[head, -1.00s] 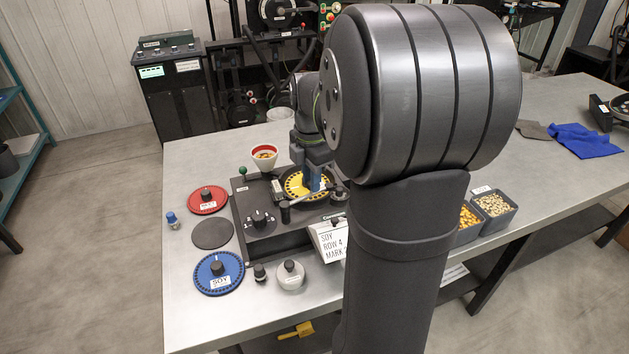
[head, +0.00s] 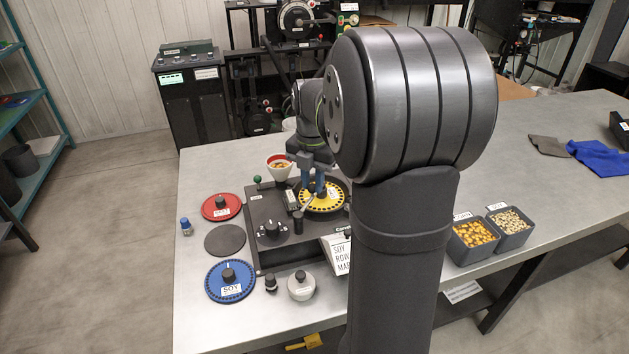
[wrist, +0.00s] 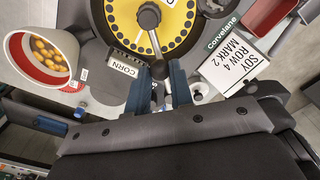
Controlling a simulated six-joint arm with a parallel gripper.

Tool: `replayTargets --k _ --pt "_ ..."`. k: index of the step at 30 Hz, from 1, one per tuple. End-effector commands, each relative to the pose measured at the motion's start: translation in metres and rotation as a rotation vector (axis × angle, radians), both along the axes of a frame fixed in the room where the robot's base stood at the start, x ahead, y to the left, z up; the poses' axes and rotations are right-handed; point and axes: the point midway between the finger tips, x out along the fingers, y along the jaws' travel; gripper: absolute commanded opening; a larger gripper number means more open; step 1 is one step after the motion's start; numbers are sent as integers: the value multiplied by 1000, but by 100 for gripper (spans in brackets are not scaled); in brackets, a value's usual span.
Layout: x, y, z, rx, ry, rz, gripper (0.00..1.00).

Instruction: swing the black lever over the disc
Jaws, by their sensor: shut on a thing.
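The yellow disc (head: 322,205) with a ring of dark holes sits in the black machine (head: 266,213); it also shows in the wrist view (wrist: 176,25). My gripper (wrist: 159,75) is shut on the lever's outer end, with a blue finger on each side. In the head view my gripper (head: 313,190) is down at the disc, and the lever is too small to tell apart there. A CORN label (wrist: 122,67) lies beside the lever.
A white cup (head: 279,168) with yellow-orange kernels stands close behind. The SOY ROW 4 MARK 2 card (wrist: 239,62) is near my gripper. A red disc (head: 222,207) and a blue disc (head: 230,281) lie left. Kernel bins (head: 473,240) stand right, beyond my arm.

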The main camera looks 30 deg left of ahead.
Motion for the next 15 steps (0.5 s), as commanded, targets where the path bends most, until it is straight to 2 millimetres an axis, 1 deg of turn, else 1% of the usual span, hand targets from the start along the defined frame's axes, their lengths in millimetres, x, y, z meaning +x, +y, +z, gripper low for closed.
replayTargets --k 12,13,14,15 --pt "0 2 2 5 -4 8 0" --pt "0 2 2 5 -4 8 26" --pt "0 2 2 4 -4 8 32" --pt "0 2 1 4 -3 8 40"
